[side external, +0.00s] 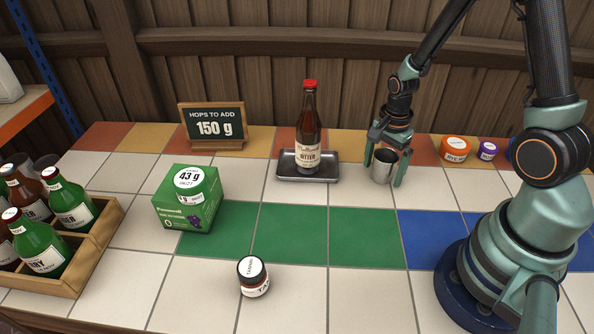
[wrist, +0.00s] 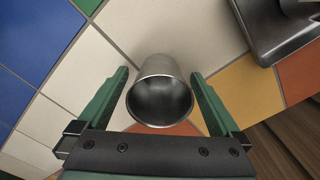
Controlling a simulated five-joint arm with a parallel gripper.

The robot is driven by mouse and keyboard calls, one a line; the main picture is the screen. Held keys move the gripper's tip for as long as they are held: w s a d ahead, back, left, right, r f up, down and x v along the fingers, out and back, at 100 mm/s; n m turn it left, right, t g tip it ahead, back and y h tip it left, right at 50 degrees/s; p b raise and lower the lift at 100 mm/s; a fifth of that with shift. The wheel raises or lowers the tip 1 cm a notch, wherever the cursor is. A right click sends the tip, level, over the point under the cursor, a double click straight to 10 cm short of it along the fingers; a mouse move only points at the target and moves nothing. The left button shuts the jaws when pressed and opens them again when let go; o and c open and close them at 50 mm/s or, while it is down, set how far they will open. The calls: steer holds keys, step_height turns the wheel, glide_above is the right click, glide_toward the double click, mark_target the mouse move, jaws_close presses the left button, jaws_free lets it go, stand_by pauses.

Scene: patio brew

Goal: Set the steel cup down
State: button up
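The steel cup (side external: 382,168) appears to stand upright on the pale tiles, right of the bottle tray. In the wrist view, the cup (wrist: 160,98) shows its open mouth, and its inside looks empty. My gripper (side external: 384,170) reaches down over the cup with one finger on each side. In the wrist view, the fingers of my gripper (wrist: 160,72) are spread around the cup, with narrow gaps between them and its wall. The cup's underside is hidden.
A dark tray (side external: 330,175) holds a brown bottle (side external: 308,135). An orange-lidded jar (side external: 454,149) and a purple one (side external: 487,150) stand right. A green box (side external: 187,205), a small jar (side external: 253,277) and a bottle crate (side external: 95,245) lie left. The green tiles (side external: 290,233) are mostly clear.

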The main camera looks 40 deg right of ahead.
steer(key=shift+r, duration=0.15)
step_height(320, 180, up, 12)
steer(key=s+a+r+n+t, duration=0.1)
steer(key=a+r+n+t, duration=0.1)
steer(key=a+r+n, duration=0.3)
steer(key=s+a+r+n+t, duration=0.1)
steer(key=a+r+n+t, duration=0.2)
steer(key=n, duration=1)
steer(key=shift+s+a+r+t, duration=0.3)
steer(key=shift+a+r, duration=0.65)
steer(key=shift+r, duration=1.2)
